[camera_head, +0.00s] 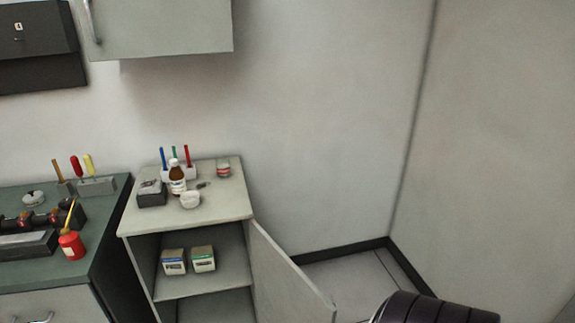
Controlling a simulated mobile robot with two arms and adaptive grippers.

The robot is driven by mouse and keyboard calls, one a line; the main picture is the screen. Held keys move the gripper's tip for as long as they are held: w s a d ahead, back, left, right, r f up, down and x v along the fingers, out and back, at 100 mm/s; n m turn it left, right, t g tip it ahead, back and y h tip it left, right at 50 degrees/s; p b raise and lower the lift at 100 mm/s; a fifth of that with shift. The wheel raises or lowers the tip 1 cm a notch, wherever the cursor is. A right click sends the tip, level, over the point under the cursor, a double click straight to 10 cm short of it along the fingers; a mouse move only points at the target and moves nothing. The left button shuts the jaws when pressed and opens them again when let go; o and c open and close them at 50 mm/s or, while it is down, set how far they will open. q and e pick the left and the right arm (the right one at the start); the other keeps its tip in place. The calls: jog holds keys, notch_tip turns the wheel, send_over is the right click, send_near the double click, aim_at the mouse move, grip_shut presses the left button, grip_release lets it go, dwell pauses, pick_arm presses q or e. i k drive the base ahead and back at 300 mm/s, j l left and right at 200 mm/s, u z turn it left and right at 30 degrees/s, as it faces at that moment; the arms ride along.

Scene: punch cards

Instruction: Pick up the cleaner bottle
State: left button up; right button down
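A small brown bottle (177,180) with a white cap and a pale label stands upright on top of the light grey cabinet (232,206). It looks like the cleaner bottle, but its label is too small to read. A small white bowl or cup (190,200) stands close in front of it and a dark grey box (151,194) is at its left. Neither of my grippers shows in the head view, and nothing is seen touching the bottle.
Behind the bottle is a holder with coloured pens (187,157); a small tin (223,169) stands right. The cabinet door (286,275) hangs open, with two small boxes (203,258) inside. A green-topped bench (97,221) with a red oil can (71,243) is left.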

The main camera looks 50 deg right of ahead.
aim_at(177, 177)
jog(key=l+u, duration=0.1)
jog(key=l, duration=1.55)
jog(key=k+l, duration=0.15)
jog(key=l, duration=0.2)
jog(key=k+l, duration=0.15)
jog(key=l, duration=0.25)
jog(key=k+l+u, duration=0.1)
jog(key=l, duration=0.25)
jog(key=k+l, duration=0.25)
jog(key=i+l+z, duration=0.3)
jog(key=l, duration=0.15)
